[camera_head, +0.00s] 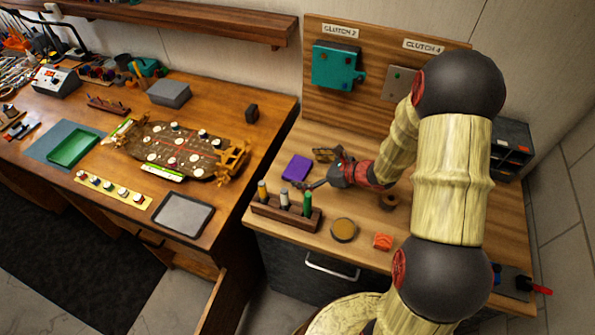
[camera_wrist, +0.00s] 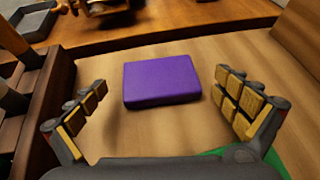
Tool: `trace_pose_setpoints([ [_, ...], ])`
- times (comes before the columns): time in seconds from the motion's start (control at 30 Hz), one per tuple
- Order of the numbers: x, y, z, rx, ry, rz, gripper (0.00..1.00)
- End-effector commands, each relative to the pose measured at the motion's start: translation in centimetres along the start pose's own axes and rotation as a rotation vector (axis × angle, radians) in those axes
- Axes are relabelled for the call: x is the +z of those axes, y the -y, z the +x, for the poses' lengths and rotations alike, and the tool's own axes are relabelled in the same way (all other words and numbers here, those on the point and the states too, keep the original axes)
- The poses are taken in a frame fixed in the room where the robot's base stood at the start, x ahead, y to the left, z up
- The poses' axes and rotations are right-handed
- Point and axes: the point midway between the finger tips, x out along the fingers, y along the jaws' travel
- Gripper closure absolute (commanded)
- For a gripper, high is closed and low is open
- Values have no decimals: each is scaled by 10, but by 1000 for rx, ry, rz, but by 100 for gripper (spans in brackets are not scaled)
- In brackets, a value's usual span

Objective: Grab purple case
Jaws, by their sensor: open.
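The purple case (camera_head: 297,167) is a small flat box lying on the wooden bench top, just beyond the end of my arm. In the wrist view the purple case (camera_wrist: 161,80) lies flat ahead, roughly midway between the two fingers. My gripper (camera_wrist: 165,100) is open, with its padded fingers spread wider than the case. The case looks apart from both fingers, and nothing is held. In the head view my gripper (camera_head: 316,178) is low over the bench, just right of the case and partly hidden by the wrist.
A wooden holder (camera_head: 286,213) with upright coloured tools stands in front of the case. A round tin (camera_head: 344,229) and an orange block (camera_head: 383,242) lie nearer the front edge. A grey tray (camera_head: 183,214) is on the left table.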

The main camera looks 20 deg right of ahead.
Motion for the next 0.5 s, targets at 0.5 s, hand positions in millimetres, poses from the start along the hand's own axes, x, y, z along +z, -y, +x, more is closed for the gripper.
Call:
trace_pose_setpoints([
  [0.5,0,0,18,-1,-1,-1,5],
])
